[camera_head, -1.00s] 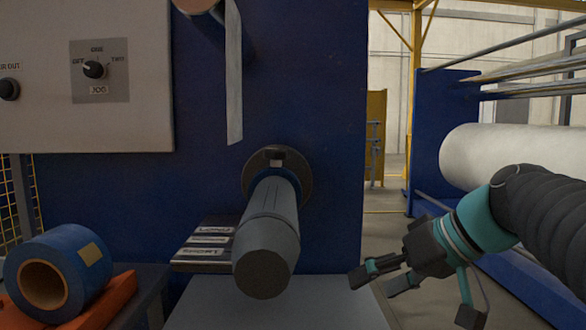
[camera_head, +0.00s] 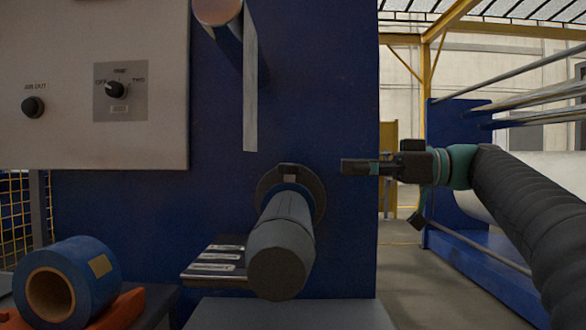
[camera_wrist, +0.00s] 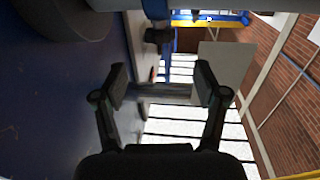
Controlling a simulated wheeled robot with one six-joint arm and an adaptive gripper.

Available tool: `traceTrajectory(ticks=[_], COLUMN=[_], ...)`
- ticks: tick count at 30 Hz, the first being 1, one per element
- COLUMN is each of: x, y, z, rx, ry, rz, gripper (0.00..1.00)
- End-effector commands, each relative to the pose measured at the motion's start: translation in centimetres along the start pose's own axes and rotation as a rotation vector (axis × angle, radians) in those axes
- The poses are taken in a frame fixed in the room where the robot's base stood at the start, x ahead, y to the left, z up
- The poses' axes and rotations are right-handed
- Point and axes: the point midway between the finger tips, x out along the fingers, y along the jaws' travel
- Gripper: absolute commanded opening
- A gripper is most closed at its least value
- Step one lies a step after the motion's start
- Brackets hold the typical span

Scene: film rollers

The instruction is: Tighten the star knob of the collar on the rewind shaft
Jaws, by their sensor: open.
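The grey rewind shaft (camera_head: 281,248) sticks out of the blue machine panel toward the camera. The dark round collar (camera_head: 314,190) sits around its base against the panel. A small block (camera_head: 288,171) shows at the collar's top; I cannot tell whether it is the star knob. My gripper (camera_head: 350,167) is to the right of the collar and slightly above its middle, pointing left and apart from it. In the wrist view my gripper (camera_wrist: 161,86) has its two fingers spread with nothing held between them. No star knob is clearly seen there.
A film strip (camera_head: 250,95) hangs above the shaft. A control box (camera_head: 60,130) with knobs is at upper left. A blue roll (camera_head: 98,268) lies on an orange support at lower left. Free room lies right of the panel.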

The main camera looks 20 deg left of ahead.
Motion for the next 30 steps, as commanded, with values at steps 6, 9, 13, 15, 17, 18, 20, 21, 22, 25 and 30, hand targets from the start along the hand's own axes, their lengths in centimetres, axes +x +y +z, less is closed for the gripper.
traceTrajectory(ticks=[6, 9, 13, 15, 17, 18, 20, 21, 22, 25, 30], x=[4.3, 6.2, 8.2, 9.0, 9.6, 9.9, 10.2, 10.3, 10.4, 10.5, 10.5], y=[-0.1, -0.1, -0.1, -0.1, -0.1, -0.1, -0.1, -0.1, -0.1, 0.0, 0.0], z=[0.0, 0.0, 0.0, 0.0, 0.0, 0.0, 0.0, 0.0, 0.0, 0.0, 0.1], rx=[0.001, 0.001, 0.001, 0.001, 0.001, 0.001, 0.001, 0.001, 0.001, 0.001, 0.001], ry=[-0.001, -0.001, -0.002, -0.002, -0.001, -0.001, -0.001, -0.001, -0.001, -0.001, -0.001], rz=[-0.004, -0.003, -0.001, -0.002, 0.000, 0.000, 0.000, 0.000, 0.001, 0.001, 0.002], gripper=[0.72, 0.72, 0.72, 0.72, 0.72, 0.72, 0.72, 0.72, 0.72, 0.72, 0.72])
